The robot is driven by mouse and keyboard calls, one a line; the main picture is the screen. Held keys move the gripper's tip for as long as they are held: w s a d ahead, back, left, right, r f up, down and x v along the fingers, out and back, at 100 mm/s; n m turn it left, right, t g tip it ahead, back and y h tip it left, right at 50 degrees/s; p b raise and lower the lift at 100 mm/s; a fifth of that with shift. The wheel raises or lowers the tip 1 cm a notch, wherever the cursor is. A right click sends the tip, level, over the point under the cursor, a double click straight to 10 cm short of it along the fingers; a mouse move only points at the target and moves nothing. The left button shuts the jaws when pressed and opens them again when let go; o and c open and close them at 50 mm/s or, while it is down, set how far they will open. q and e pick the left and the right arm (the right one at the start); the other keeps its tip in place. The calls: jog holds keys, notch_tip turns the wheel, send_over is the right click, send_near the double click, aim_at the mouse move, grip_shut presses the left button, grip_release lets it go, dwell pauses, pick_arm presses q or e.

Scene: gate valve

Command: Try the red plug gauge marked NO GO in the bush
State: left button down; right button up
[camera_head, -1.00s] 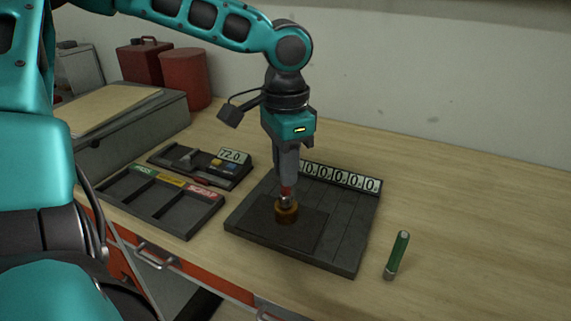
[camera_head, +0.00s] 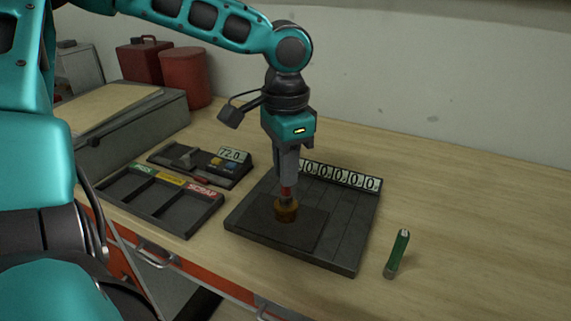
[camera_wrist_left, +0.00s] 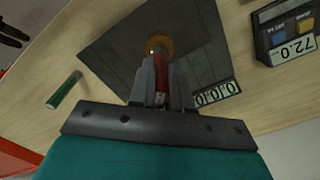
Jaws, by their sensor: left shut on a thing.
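My left gripper (camera_head: 286,178) points straight down and is shut on the red plug gauge (camera_head: 286,193). The gauge is upright, with its lower end at the top of the brass bush (camera_head: 287,212). I cannot tell how deep its end sits in the bore. The bush stands on the dark plate of the black fixture board (camera_head: 345,250). In the left wrist view the red gauge (camera_wrist_left: 161,68) shows between the fingers, with the bush (camera_wrist_left: 160,44) beyond its tip. The NO GO marking cannot be read. My right gripper is not in view.
A tray (camera_head: 160,213) with pass and scrap labels and a gauge unit (camera_head: 230,172) reading 72.0 lie to the left.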

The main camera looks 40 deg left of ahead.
pick_arm(q)
jog(key=shift+r, duration=0.65)
dwell(5.8)
jog(key=shift+r, duration=2.75)
jog(key=shift+s, duration=0.1)
